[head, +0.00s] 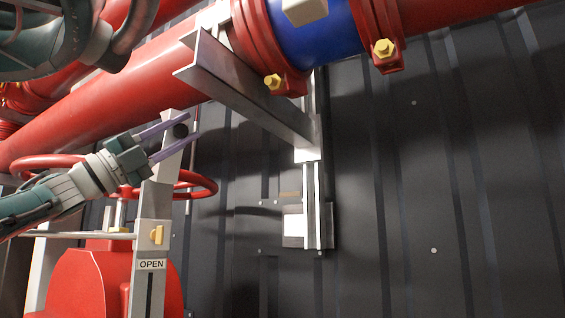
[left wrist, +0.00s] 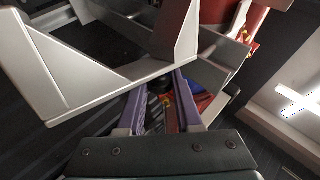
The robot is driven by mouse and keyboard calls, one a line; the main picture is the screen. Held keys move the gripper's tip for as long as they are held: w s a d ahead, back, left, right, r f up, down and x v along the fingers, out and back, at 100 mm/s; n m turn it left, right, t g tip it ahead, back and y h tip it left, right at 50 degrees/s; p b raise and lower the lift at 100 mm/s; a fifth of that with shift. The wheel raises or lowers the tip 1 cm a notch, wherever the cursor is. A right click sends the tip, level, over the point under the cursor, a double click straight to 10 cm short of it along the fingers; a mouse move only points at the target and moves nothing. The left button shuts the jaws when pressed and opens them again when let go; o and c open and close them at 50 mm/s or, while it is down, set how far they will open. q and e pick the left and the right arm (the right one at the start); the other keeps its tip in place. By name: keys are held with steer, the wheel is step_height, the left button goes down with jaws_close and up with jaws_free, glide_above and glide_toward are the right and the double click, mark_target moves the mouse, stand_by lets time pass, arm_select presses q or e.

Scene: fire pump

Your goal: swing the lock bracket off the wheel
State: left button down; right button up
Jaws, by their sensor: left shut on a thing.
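The red handwheel (head: 207,191) shows as a rim behind a grey post with an "OPEN" label (head: 152,265). The lock bracket (head: 171,156) is a grey plate rising above the post, tilted slightly right, in front of part of the rim. A dark round knob (head: 181,131) shows near its top. My left gripper (head: 192,125) comes from the left with its purple fingers either side of the knob, shut on it. In the left wrist view the fingers (left wrist: 166,80) also flank a dark piece. Whether the bracket touches the rim is hidden. My right gripper is not in view.
A large red pipe (head: 110,110) with a blue section (head: 313,35) runs above. A grey support beam (head: 250,92) juts out right of the gripper. A red housing (head: 90,282) stands below the wheel. The dark ribbed wall (head: 430,180) at right is clear in front.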

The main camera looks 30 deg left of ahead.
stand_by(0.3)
arm_select(q)
steer(key=c, duration=0.6)
jaws_free()
steer(key=shift+r, duration=0.1)
step_height(320, 180, up, 20)
steer(key=p, duration=1.6)
